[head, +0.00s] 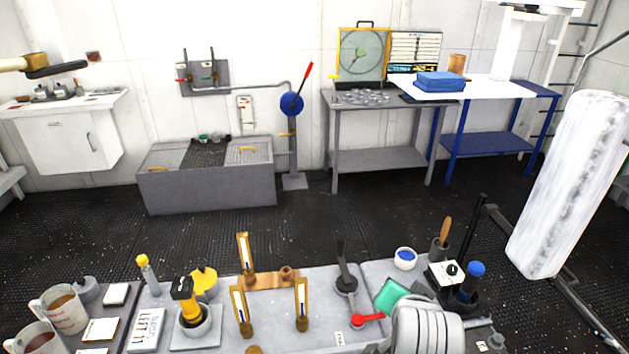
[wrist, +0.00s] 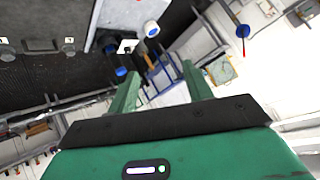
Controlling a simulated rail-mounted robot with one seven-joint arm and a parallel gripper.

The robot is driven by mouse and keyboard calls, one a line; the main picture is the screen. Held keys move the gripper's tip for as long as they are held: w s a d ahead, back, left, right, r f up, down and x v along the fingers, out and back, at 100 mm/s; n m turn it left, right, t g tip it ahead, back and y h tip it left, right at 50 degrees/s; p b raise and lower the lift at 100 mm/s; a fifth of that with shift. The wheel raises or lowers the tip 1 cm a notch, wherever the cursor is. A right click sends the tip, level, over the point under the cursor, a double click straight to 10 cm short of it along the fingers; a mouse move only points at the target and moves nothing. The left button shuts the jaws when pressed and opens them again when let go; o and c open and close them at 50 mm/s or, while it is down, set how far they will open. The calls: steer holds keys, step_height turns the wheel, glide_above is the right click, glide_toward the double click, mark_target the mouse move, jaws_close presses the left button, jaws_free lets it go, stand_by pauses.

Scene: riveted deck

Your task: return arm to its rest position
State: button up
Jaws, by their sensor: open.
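My gripper (wrist: 160,88) shows in the wrist view as a dark bar on a green body with two green fingers. The fingers stand well apart and nothing is between them. Past them the room appears strongly tilted, with the blue-legged bench (wrist: 160,75) in the gap between the fingers. In the head view I cannot clearly make out my gripper; a teal-green piece (head: 391,295) shows at the bottom right of the console, and I cannot tell whether it is part of it.
A console (head: 325,330) with levers, cups and gauges fills the front. A white-and-blue cup (head: 404,258) stands on it, and a blue-topped item (head: 475,270) is to its right. Behind are a grey chest (head: 205,190), a grey bench (head: 380,158) and open dark floor (head: 300,215).

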steer(key=a+r+n+t, duration=0.3)
steer(key=a+r+t, duration=0.4)
steer(key=r, duration=0.7)
steer(key=s+a+r+n+t+y, duration=0.1)
steer(key=s+a+r+t, duration=0.1)
steer(key=s+a+r, duration=0.2)
steer(key=s+a+r+n+t+y, duration=0.1)
steer(key=s+a+r+n+t, duration=0.1)
steer(key=s+a+r, duration=0.3)
steer(key=s+a+r+n+t+y, duration=0.1)
steer(key=s+a+r+t, duration=0.3)
steer(key=s+r, duration=0.5)
step_height(320, 180, up, 5)
steer(key=shift+a+f+n, duration=0.1)
steer(key=shift+a+n, duration=0.15)
steer(key=shift+n, duration=0.45)
